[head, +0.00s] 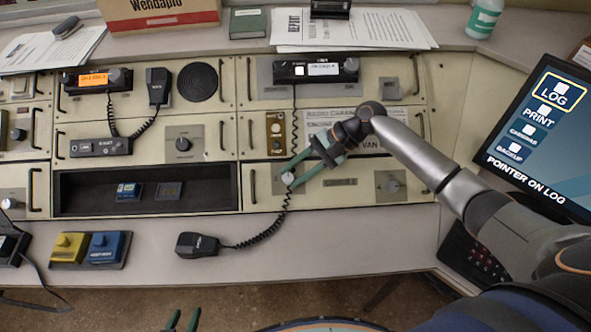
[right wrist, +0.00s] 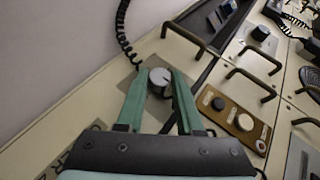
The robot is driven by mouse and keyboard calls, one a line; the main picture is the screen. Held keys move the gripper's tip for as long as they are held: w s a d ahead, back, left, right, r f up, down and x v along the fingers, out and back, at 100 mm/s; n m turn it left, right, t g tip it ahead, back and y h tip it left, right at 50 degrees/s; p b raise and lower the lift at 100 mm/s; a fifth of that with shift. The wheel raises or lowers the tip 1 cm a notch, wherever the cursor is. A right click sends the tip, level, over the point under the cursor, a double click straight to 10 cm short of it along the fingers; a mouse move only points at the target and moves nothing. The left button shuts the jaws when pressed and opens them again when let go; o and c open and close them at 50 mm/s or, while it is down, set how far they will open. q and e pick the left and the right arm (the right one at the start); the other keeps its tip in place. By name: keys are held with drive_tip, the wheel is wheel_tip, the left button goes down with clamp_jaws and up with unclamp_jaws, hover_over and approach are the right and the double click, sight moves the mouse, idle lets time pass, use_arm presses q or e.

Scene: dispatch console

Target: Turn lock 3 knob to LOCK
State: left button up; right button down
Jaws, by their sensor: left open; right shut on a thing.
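A round silver-grey knob with a pointer line (head: 288,179) sits on a square plate on the lower console panel. It also shows in the right wrist view (right wrist: 160,77). My right gripper (head: 297,171) has its green fingers on either side of this knob and is shut on it. The knob's label is too small or hidden to read, so I cannot tell its lock number. Similar knobs are on the middle panel (head: 183,144) and further right on the lower panel (head: 393,185). My left gripper (head: 182,319) is open and empty at the bottom edge, with only its fingertips showing.
A coiled cord passes beside the knob to a handset (head: 197,244) on the desk. A brass panel (head: 275,134) with buttons and dark pull handles are close by. A monitor (head: 546,135) stands at the right.

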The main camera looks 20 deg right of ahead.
drive_tip(key=shift+a, duration=0.1)
drive_tip(key=c, duration=0.5)
unclamp_jaws()
drive_tip(key=shift+c, duration=0.2)
drive_tip(key=w+v, duration=0.1)
drive_tip(key=v, duration=1.1)
drive_tip(key=shift+s+d+r, duration=0.15)
drive_tip(key=shift+s+d, duration=0.1)
drive_tip(key=shift+s, duration=0.25)
